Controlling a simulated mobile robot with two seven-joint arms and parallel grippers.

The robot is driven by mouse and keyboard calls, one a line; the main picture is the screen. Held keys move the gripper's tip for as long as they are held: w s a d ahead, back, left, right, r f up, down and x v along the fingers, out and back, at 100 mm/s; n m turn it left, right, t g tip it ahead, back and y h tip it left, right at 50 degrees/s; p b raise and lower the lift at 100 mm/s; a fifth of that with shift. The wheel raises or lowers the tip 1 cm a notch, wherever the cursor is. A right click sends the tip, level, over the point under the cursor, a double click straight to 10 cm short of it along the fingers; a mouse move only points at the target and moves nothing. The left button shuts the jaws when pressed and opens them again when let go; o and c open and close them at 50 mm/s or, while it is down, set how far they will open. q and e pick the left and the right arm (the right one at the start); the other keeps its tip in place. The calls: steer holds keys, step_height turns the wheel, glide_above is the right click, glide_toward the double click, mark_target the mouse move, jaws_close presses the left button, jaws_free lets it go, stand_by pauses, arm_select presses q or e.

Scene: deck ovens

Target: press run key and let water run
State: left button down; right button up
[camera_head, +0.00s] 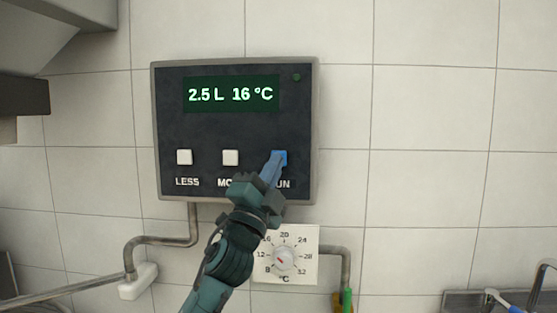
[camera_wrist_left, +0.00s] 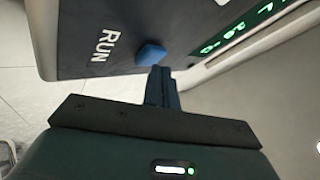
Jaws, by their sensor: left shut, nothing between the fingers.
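The control panel (camera_head: 237,125) is a dark box with a grey frame on the tiled wall. Its display (camera_head: 231,94) reads "2.5 L 16 °C" in green. The blue RUN key (camera_head: 282,156) is at the panel's lower right, partly covered by my fingers. My left gripper (camera_head: 274,161) is shut and empty, its fingertips at this key. In the left wrist view the blue key (camera_wrist_left: 150,53) is just beyond my fingertips (camera_wrist_left: 160,70); I cannot tell whether they touch. A small round lamp (camera_head: 296,77) at the panel's top right looks dark. No running water shows.
White LESS (camera_head: 184,157) and MORE (camera_head: 230,158) keys sit left of RUN. Below is a temperature dial (camera_head: 284,257), partly behind my arm. Pipes (camera_head: 160,240) run along the wall. The wall right of the panel is clear.

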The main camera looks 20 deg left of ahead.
arm_select(q)
steer(key=shift+w+a, duration=0.1)
steer(key=shift+w, duration=0.3)
stand_by(0.3)
steer(key=shift+s+d, duration=0.25)
steer(key=shift+s, duration=0.55)
steer(key=s, duration=0.1)
steer(key=s+d+p, duration=0.1)
steer(key=s, duration=0.2)
steer(key=shift+s+d+p, duration=0.25)
steer(key=shift+s+p, duration=0.05)
steer(key=shift+s, duration=0.1)
stand_by(0.4)
